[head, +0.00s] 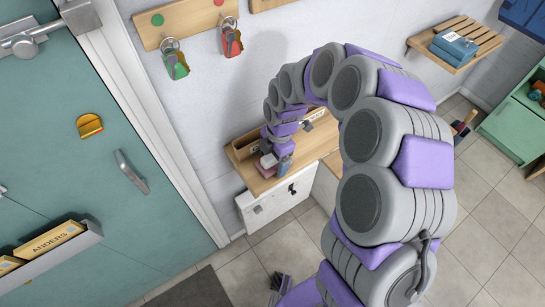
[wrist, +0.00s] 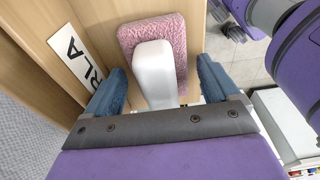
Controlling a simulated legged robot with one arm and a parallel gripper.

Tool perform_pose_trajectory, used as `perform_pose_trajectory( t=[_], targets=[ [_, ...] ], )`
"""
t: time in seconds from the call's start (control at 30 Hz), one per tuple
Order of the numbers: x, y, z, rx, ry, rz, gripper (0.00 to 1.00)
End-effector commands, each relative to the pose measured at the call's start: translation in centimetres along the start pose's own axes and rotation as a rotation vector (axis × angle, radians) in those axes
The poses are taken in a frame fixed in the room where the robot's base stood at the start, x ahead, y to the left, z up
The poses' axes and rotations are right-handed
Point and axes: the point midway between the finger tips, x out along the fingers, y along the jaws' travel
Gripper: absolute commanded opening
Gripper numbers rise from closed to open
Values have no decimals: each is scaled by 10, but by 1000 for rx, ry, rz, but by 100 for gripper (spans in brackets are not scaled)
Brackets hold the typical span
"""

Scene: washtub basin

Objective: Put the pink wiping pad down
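The pink wiping pad (wrist: 178,42) has a textured pink face and a white handle (wrist: 154,72). It is on or just over the light wooden top (head: 258,187) of a low white cabinet; I cannot tell if it touches. My gripper (wrist: 160,85) is over the pad, its blue fingers wide apart on either side of the handle, with gaps showing on both sides. In the head view my gripper (head: 276,168) is small, and the pad (head: 265,171) shows just left of it, partly covered.
A name plate ending in "RLA" (wrist: 75,53) is on the wood left of the pad. A white wall with hanging keys (head: 175,65) is behind. A teal door (head: 95,175) is at left. A wooden wall shelf (head: 440,55) and green cabinet (head: 515,125) are at right.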

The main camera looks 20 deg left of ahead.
Motion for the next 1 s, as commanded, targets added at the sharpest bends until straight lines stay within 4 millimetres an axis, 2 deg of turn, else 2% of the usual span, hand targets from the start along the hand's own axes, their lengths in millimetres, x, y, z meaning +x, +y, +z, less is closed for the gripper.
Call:
perform_pose_trajectory(
  t=[0.4, 1.0],
  targets=[
    [0, 1, 0, 0, -1, 2, 89],
    [-133, 4, -2, 0, -1, 3, 89]
  ],
)
